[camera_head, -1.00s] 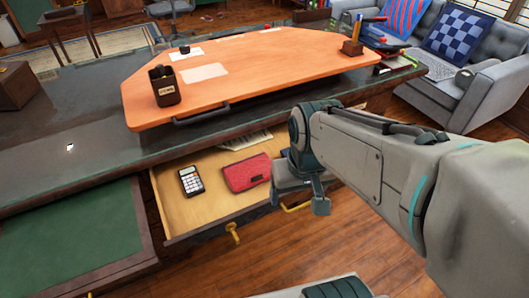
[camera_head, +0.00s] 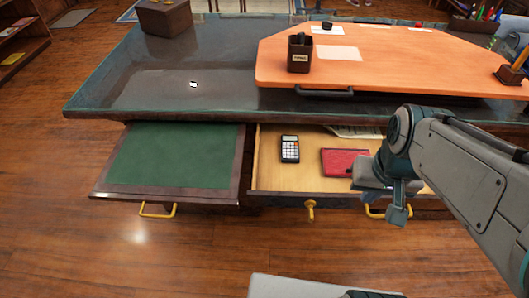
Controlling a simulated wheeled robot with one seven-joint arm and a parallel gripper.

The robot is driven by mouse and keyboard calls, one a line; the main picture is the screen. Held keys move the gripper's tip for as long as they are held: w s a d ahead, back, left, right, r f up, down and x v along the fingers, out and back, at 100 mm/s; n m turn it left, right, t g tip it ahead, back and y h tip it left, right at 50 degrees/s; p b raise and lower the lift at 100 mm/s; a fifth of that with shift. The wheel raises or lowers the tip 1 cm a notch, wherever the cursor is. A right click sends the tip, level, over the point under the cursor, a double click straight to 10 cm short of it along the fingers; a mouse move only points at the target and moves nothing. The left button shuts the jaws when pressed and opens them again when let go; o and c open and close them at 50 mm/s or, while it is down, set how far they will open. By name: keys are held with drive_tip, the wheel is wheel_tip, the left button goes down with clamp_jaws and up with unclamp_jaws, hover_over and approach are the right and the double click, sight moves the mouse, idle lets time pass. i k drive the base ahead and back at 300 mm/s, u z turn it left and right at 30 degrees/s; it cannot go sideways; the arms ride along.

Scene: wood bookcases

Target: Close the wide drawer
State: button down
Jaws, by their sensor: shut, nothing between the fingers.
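The wide drawer (camera_head: 268,172) is pulled out from under the desk, right of centre. Its pale wood inside holds a calculator (camera_head: 290,149), a red pouch (camera_head: 343,162) and some paper. Its dark front carries a brass key or knob (camera_head: 310,209) and a brass handle (camera_head: 374,212). My gripper (camera_head: 397,214) is shut and empty, pointing down at the right part of the drawer front. My arm hides the drawer's right end. I cannot tell whether the gripper touches the front.
A green-topped panel (camera_head: 175,155) with a brass handle (camera_head: 157,211) sticks out left of the drawer. The dark desktop (camera_head: 130,75) carries an orange board (camera_head: 400,75), a pen cup (camera_head: 300,55) and a brown box (camera_head: 164,17). The wood floor (camera_head: 60,255) in front is open.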

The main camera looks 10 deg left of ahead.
sight(276, 183)
drive_tip(key=u, duration=2.35)
drive_tip(key=k, duration=1)
drive_tip(key=z, duration=1.45)
drive_tip(key=i, duration=0.5)
